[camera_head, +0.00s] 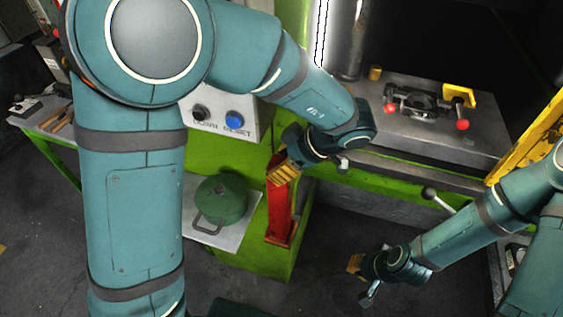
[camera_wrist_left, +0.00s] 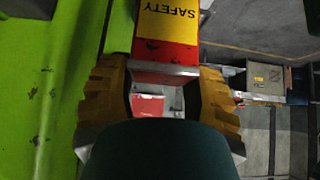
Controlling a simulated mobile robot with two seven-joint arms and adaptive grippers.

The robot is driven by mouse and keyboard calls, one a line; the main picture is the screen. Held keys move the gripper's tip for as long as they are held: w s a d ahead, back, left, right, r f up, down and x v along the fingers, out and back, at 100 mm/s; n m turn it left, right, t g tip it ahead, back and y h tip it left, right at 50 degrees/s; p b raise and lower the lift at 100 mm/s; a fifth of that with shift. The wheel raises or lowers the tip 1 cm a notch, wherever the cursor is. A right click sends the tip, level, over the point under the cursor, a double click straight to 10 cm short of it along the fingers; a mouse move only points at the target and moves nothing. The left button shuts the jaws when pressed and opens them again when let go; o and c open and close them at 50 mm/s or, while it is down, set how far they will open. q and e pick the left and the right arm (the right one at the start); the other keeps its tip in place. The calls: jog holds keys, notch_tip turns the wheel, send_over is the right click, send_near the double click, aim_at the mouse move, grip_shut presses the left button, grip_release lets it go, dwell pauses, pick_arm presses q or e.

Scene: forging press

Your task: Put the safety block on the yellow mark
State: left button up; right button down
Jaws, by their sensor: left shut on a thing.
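The red safety block (camera_head: 281,205) stands upright beside the green press frame in the head view. My left gripper (camera_head: 285,172) is shut on its upper part. In the left wrist view the block (camera_wrist_left: 165,50) shows a yellow SAFETY label and a red band between the two tan finger pads (camera_wrist_left: 165,105). Its lower end is by the green ledge; I cannot tell whether it rests there. My right gripper (camera_head: 361,279) appears open and empty above the floor at lower right. I cannot make out a yellow mark for certain.
The press bed (camera_head: 395,130) carries a die with red knobs (camera_head: 462,125) and a yellow bracket (camera_head: 459,95). A small brass-coloured cylinder (camera_head: 375,73) stands near the column. A button box (camera_head: 225,118) is behind my left arm.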

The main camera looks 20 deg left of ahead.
pick_arm(q)
jog(key=o, duration=1.3)
jog(key=shift+f, duration=0.1)
jog(key=shift+c, duration=0.2)
jog(key=shift+d+r, duration=0.1)
jog(key=shift+r, duration=0.1)
jog(key=p+v, duration=0.1)
jog(key=v, duration=1.1)
jog(key=shift+p, duration=0.3)
jog(key=shift+f, duration=0.1)
